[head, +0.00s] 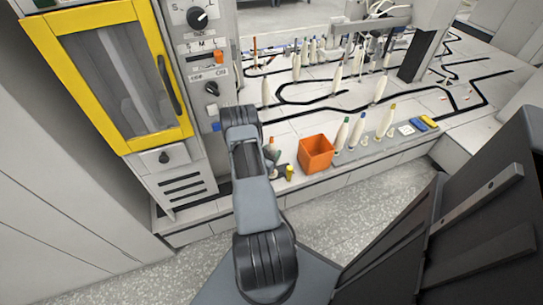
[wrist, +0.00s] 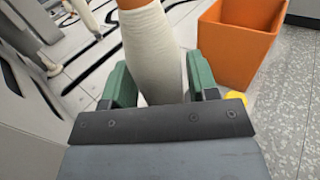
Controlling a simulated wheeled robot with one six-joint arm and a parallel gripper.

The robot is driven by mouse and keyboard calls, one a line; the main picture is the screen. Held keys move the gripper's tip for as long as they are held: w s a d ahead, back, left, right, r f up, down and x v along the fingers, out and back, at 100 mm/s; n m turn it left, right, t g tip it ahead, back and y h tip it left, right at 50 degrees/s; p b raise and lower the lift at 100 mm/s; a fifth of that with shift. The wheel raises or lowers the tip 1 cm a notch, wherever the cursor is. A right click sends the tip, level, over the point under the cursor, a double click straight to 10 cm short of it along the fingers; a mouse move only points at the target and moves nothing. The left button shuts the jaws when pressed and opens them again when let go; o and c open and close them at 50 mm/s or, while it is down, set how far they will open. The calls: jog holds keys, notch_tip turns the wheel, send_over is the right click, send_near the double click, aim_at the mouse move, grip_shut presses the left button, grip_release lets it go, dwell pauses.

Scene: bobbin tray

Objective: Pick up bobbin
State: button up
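A cream bobbin with an orange top (wrist: 152,60) stands between the two green fingers of my gripper (wrist: 158,80) in the wrist view. It nearly fills the space between them, and its lower end is hidden behind the gripper's dark plate. I cannot tell whether the fingers press on it or only sit beside it. In the head view my gripper is mostly hidden by my arm; the orange-topped bobbin (head: 271,145) shows just right of the arm, left of the orange box.
The open orange box (head: 316,155) stands close to the right; it also shows in the wrist view (wrist: 240,40). A small yellow piece (head: 289,172) lies between. Several other bobbins (head: 357,133) stand farther right and behind. A yellow-framed cabinet (head: 187,125) is at left.

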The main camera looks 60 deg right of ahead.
jog(key=c, duration=0.7)
jog(key=shift+o, duration=0.2)
